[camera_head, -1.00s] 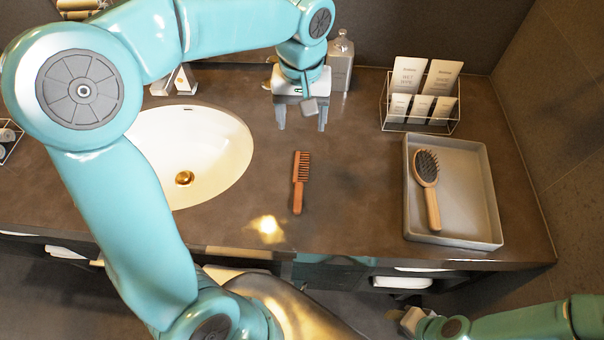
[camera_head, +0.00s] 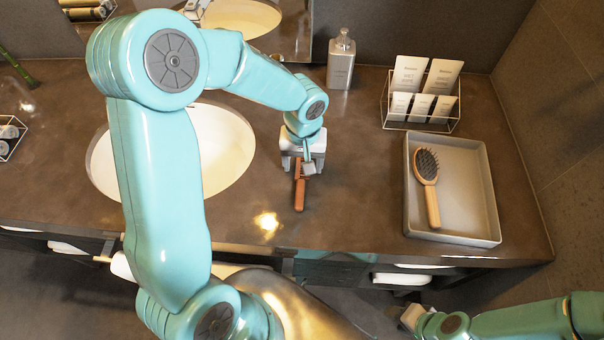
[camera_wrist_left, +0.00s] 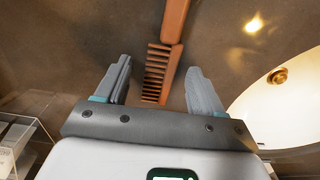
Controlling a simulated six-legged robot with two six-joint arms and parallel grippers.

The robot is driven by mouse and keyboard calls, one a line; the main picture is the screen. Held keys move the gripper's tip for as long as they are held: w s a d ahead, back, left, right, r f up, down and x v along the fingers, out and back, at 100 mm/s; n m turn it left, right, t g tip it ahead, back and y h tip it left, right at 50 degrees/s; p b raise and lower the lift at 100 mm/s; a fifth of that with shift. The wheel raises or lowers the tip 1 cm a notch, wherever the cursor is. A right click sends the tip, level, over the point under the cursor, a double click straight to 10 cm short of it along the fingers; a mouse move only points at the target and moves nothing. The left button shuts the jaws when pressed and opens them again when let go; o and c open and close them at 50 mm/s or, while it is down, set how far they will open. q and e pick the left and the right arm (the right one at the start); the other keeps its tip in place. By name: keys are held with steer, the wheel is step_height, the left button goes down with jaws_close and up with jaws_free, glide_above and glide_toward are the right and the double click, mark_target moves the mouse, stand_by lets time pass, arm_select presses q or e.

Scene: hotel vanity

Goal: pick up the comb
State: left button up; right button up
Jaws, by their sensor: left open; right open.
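The brown wooden comb (camera_head: 299,196) lies on the dark counter just right of the sink. My left gripper (camera_head: 302,172) is over its toothed end and hides part of it in the head view. In the left wrist view the comb (camera_wrist_left: 170,45) runs between the two open fingers of my left gripper (camera_wrist_left: 157,85), teeth end nearest the palm. The fingers stand apart from it on both sides. I cannot tell the exact height above the counter. My right gripper (camera_head: 412,318) is open at the bottom, below the counter's front edge, far from the comb.
A grey tray (camera_head: 487,215) with a hairbrush (camera_head: 427,180) stands on the right. Behind it is a wire rack of packets (camera_head: 420,95). A soap dispenser (camera_head: 341,60) stands at the back. The sink (camera_head: 225,150) is on the left. The counter between comb and tray is clear.

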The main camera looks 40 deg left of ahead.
arm_select(q)
steer(key=shift+a+f, duration=0.1)
steer(key=shift+f, duration=0.05)
steer(key=c, duration=1.1)
